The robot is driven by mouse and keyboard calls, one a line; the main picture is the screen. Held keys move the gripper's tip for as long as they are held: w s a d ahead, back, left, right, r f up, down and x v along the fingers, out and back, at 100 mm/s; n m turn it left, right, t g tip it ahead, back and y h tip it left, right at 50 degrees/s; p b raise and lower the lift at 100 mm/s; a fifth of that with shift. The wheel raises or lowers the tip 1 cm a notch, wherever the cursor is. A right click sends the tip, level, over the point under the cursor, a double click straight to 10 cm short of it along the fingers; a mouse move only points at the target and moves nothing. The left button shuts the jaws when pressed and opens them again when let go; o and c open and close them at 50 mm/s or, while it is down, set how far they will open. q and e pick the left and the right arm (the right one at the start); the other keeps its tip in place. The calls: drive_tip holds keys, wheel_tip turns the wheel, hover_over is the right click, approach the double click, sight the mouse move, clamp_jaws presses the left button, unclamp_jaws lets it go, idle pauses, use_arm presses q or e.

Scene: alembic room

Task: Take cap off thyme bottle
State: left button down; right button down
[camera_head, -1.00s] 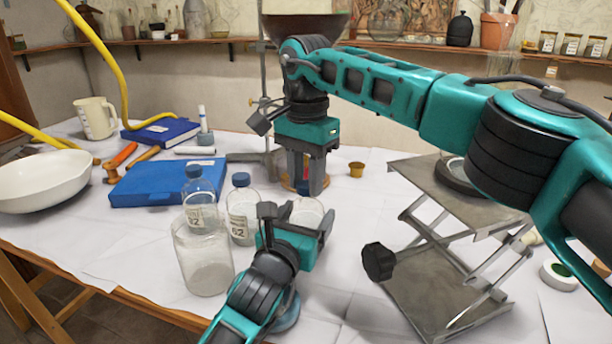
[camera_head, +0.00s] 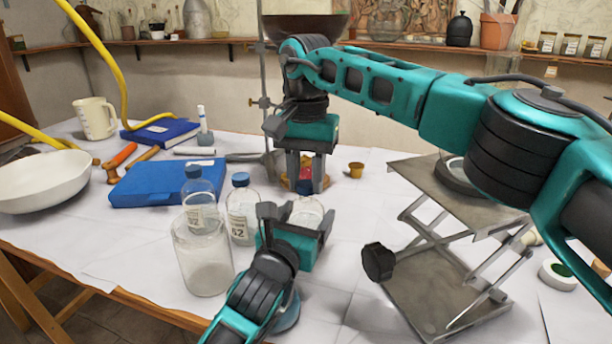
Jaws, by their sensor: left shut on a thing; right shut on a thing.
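A clear bottle (camera_head: 307,212) stands in the jaws of my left gripper (camera_head: 298,222), which is shut on it from the front. The label that would name it thyme cannot be read here.
Two blue-capped bottles (camera_head: 242,212) (camera_head: 198,190) and a glass jar (camera_head: 204,262) stand close left of my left gripper. A metal lab jack (camera_head: 440,285) is at right. A blue case (camera_head: 150,188) and white bowl (camera_head: 45,185) lie left. A small brown cup (camera_head: 356,169) stands behind.

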sight(306, 184)
drive_tip(key=shift+r, duration=0.15)
drive_tip(key=shift+r, duration=0.9)
drive_tip(key=shift+r, duration=2)
use_arm(q)
unclamp_jaws()
drive_tip(key=shift+s, duration=0.1)
